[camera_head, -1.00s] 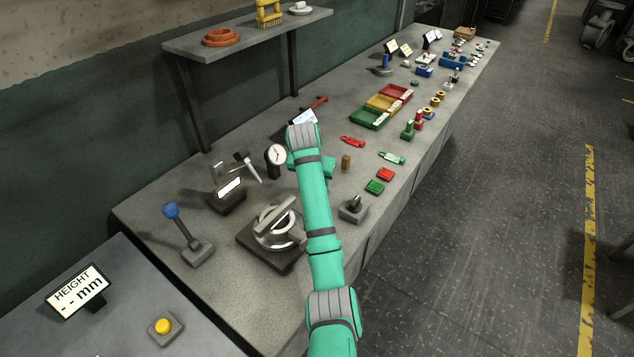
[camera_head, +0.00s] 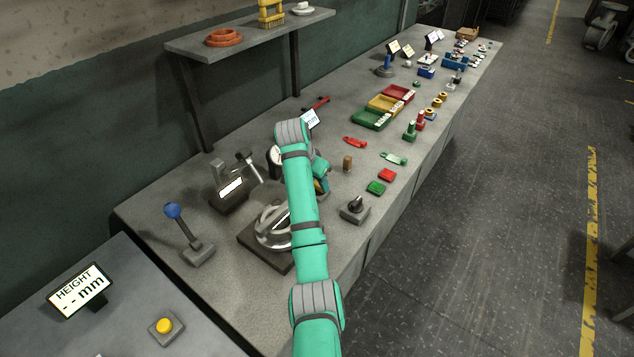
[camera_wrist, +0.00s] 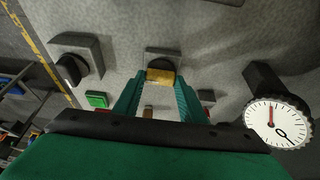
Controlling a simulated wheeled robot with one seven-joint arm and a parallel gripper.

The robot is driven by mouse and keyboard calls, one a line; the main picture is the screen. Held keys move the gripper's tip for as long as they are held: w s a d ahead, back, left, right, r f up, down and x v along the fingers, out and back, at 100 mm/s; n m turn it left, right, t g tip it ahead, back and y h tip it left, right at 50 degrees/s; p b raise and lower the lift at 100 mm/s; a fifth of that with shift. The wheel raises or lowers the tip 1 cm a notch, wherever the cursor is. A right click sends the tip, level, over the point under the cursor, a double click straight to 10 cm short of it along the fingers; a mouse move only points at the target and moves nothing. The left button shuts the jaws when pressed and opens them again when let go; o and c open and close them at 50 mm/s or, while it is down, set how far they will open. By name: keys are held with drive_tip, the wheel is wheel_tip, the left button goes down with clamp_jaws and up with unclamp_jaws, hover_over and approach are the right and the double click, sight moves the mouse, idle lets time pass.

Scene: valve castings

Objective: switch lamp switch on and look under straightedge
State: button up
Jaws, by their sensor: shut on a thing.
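The straightedge (camera_head: 271,213) is a pale bar across a round metal casting (camera_head: 262,240) on a dark plate; my arm hides part of it. A black rotary knob on a grey box (camera_head: 355,208), which looks like the lamp switch, stands right of my arm; it also shows at the left of the wrist view (camera_wrist: 72,68). My gripper (camera_head: 321,184) is beyond the casting, partly hidden by my arm. In the wrist view its fingers (camera_wrist: 159,82) are shut on a small yellow block with a dark top (camera_wrist: 160,76). I cannot tell what this block belongs to.
A dial gauge (camera_wrist: 275,122) stands close right of my fingers in the wrist view. Green (camera_head: 376,188) and red (camera_head: 387,175) pads and a brown cylinder (camera_head: 347,163) lie beyond the knob. A blue-knobbed lever (camera_head: 185,232) stands left. A shelf (camera_head: 250,32) overhangs the back.

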drive_tip(key=o, duration=1.1)
drive_tip(key=shift+d, duration=0.1)
drive_tip(key=shift+c, duration=0.2)
drive_tip(key=shift+a, duration=0.2)
drive_tip(key=shift+r, duration=0.15)
drive_tip(key=v, duration=1)
drive_tip(key=shift+r, duration=0.25)
drive_tip(key=shift+s, duration=0.15)
